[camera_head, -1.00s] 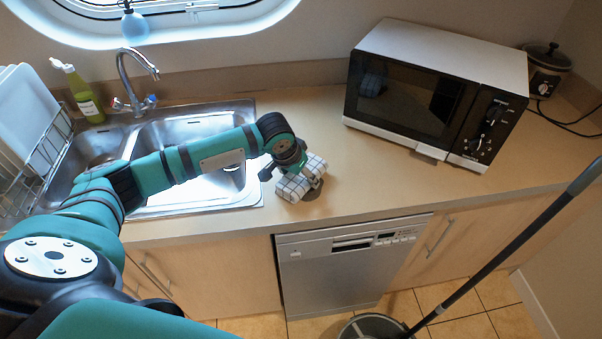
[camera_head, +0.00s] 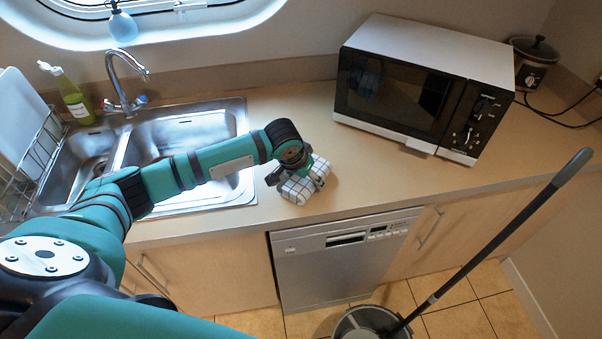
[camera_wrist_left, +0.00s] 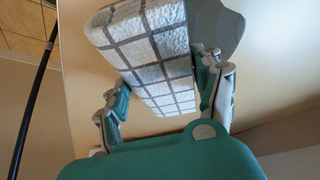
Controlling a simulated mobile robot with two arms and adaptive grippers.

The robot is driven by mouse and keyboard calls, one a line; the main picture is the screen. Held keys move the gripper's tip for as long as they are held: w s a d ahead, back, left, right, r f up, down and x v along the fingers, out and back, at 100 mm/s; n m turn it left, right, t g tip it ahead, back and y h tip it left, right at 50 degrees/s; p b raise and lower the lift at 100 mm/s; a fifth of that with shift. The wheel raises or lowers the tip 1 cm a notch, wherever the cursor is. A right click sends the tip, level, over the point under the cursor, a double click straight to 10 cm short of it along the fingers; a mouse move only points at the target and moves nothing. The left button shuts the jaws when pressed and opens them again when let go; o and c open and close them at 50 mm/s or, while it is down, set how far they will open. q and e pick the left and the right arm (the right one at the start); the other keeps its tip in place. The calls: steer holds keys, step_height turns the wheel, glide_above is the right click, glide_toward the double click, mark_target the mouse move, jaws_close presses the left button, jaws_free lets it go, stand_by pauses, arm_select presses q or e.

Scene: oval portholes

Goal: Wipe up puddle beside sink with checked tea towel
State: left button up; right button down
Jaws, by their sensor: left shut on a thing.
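The checked tea towel (camera_head: 301,187) is a folded white pad with dark grid lines, on or just above the counter right of the sink (camera_head: 190,130). My left gripper (camera_head: 297,179) is shut on it from above. In the left wrist view, the towel (camera_wrist_left: 150,45) sits between the fingers of my left gripper (camera_wrist_left: 165,85). A smooth grey patch (camera_wrist_left: 228,28) shows beside the towel there; I cannot tell whether it is the puddle or shadow. In the head view the arm and towel hide that spot. My right gripper is out of view.
A microwave (camera_head: 420,85) stands to the right, with a slow cooker (camera_head: 535,62) beyond it. A dish rack (camera_head: 25,165) and green bottle (camera_head: 75,100) are at the left. A mop (camera_head: 490,240) leans from a bucket (camera_head: 365,322). The counter (camera_head: 400,172) before the microwave is clear.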

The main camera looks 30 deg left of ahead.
mark_target(282, 174)
arm_select(q)
steer(key=shift+d, duration=0.65)
steer(key=shift+s+a+p, duration=0.2)
steer(key=shift+a+p, duration=0.55)
steer(key=shift+a, duration=1.1)
steer(key=shift+s+a+p, duration=0.2)
steer(key=shift+a+p, duration=0.5)
steer(key=shift+a, duration=1.15)
steer(key=shift+s+a, duration=0.1)
steer(key=shift+a, duration=1.25)
steer(key=r+p, duration=0.1)
steer(key=p, duration=0.1)
steer(key=d+r+p, duration=0.1)
steer(key=r+p, duration=0.1)
steer(key=d+r+p, duration=0.1)
steer(key=r+p, duration=0.1)
steer(key=shift+c, duration=1.1)
steer(key=shift+w+d+r+p, duration=0.15)
steer(key=shift+d+r+p, duration=0.2)
steer(key=shift+d+r, duration=0.55)
steer(key=shift+w+d+r+p, duration=0.15)
steer(key=shift+d+r+p, duration=0.2)
steer(key=shift+d+r, duration=0.55)
steer(key=shift+a+r, duration=0.2)
